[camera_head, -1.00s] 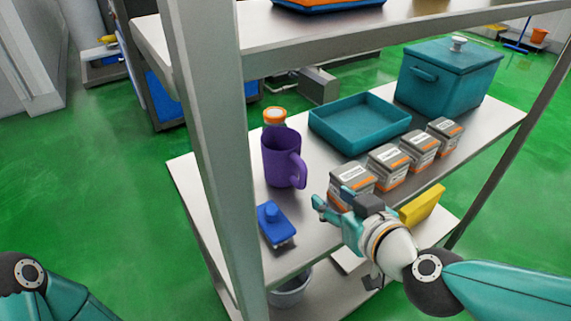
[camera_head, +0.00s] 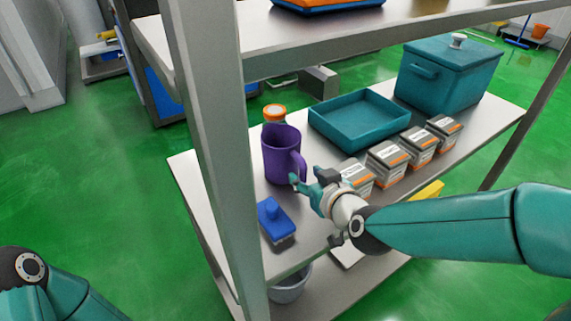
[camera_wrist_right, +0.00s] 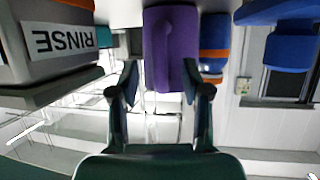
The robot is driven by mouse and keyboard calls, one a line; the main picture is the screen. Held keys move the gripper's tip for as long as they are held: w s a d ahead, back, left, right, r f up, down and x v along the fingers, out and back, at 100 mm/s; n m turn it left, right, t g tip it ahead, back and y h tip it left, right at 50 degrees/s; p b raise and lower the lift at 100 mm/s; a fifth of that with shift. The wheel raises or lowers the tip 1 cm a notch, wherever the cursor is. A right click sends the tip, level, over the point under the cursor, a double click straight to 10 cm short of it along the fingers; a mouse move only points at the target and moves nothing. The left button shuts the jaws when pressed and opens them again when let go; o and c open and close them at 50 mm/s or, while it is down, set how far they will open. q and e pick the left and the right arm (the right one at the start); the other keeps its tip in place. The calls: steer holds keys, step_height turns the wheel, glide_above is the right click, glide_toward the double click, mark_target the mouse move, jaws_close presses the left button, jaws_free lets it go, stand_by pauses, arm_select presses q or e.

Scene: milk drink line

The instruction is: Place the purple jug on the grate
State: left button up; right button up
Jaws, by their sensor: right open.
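The purple jug (camera_head: 280,152) stands upright on the middle shelf, its handle facing right toward my right gripper. My right gripper (camera_head: 306,181) is open, with its fingertips close beside the handle; I cannot tell whether they touch it. In the right wrist view the jug (camera_wrist_right: 168,45) appears ahead of the gripper (camera_wrist_right: 166,88), and its handle shows between the two spread fingers. Only part of my left arm shows at the lower left; its gripper is out of view. I cannot make out a grate.
A blue block-like item (camera_head: 274,221) sits in front of the jug, and an orange-lidded jar (camera_head: 274,114) behind it. Several labelled boxes (camera_head: 387,164), a teal tray (camera_head: 352,140) and a lidded teal pot (camera_head: 446,85) stand to the right. A grey shelf post (camera_head: 217,160) rises at left.

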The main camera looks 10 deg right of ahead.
mark_target(287, 162)
steer(key=shift+x, duration=1.45)
jaws_close()
